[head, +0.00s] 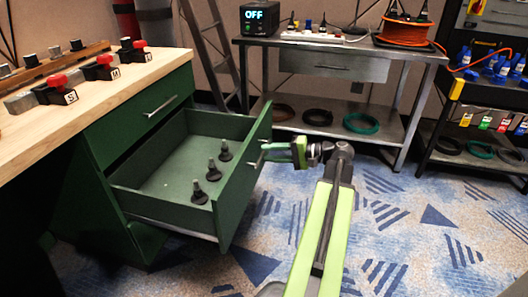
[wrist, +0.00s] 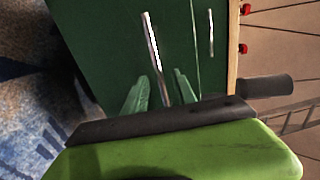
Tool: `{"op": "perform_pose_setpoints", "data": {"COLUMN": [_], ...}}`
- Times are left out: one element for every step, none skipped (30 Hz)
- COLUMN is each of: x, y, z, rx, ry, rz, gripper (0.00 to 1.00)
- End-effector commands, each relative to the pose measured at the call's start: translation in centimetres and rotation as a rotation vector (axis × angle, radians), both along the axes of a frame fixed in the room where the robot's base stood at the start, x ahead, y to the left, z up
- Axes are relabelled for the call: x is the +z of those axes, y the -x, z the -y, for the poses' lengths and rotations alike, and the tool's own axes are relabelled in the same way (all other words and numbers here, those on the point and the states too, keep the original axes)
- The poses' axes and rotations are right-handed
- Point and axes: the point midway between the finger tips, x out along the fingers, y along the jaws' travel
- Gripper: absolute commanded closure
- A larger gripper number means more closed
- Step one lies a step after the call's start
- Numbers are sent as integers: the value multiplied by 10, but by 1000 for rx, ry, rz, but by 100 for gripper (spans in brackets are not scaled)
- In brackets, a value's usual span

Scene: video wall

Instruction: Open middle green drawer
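The green drawer (head: 245,185) below the top drawer of the green cabinet is pulled far out. Several dark knob-like pieces (head: 212,172) stand inside it. Its bar handle (wrist: 152,55) is on the front panel, and in the head view the handle is partly hidden by my gripper (head: 272,150). In the wrist view, the two green fingers of my gripper (wrist: 161,80) are apart, on either side of the handle's near end. Gaps show between fingers and bar. The shut top drawer (head: 145,120) has its own handle.
A wooden worktop (head: 100,90) with red-capped devices (head: 104,67) covers the cabinet. A metal bench (head: 340,70) stands behind, with cable coils on its lower shelf. A black rack (head: 470,110) is at the right. Patterned carpet (head: 410,235) is clear at the front right.

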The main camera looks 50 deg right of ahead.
Motion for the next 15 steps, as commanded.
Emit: {"op": "perform_pose_setpoints", "data": {"x": [6, 8, 10, 12, 14, 16, 18, 19, 21, 23, 24, 25, 26, 27, 28], "y": [12, 19, 29, 37, 44, 54, 62, 69, 78, 85, 90, 98, 103, 107, 112], "z": [8, 12, 17, 21, 25, 30, 35, 38, 43, 47, 50, 53, 55, 58, 60], "rx": [-4, -4, -3, -3, -2, -3, -2, -2, -2, -2, -1, 0, 0, 0, 1], "ry": [0, 0, 0, 0, -1, 1, 0, 0, 0, 0, 0, -1, -1, 0, 0], "rz": [0, 0, 0, 0, 0, 0, 0, 0, 0, 0, 0, 0, 0, 0, 0], "gripper": [67, 67, 67, 67, 67, 67, 67, 67, 67, 67, 67, 67, 67, 67, 67]}}
